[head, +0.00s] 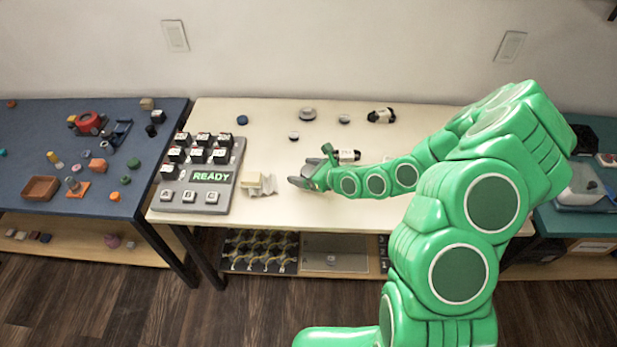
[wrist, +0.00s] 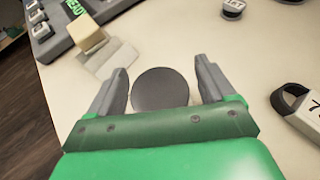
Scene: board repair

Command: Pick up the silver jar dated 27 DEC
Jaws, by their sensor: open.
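In the wrist view, a dark grey round disc (wrist: 160,90), perhaps the top of a jar, sits on the pale table between my open fingers. Its lower edge is hidden by my gripper's body. No date shows on it, so I cannot tell whether it is the silver jar dated 27 DEC. My gripper (wrist: 161,67) is open, one finger on either side of the disc, apparently not squeezing it. In the head view, my gripper (head: 303,180) is low over the middle of the pale table, and the disc cannot be made out there.
A grey keypad panel reading READY (head: 208,176) and a cream block (head: 256,182) are left of my gripper. A black-and-white cylinder (wrist: 304,112) lies close on the right. Small round pieces, including a grey one (head: 307,113), stand farther back.

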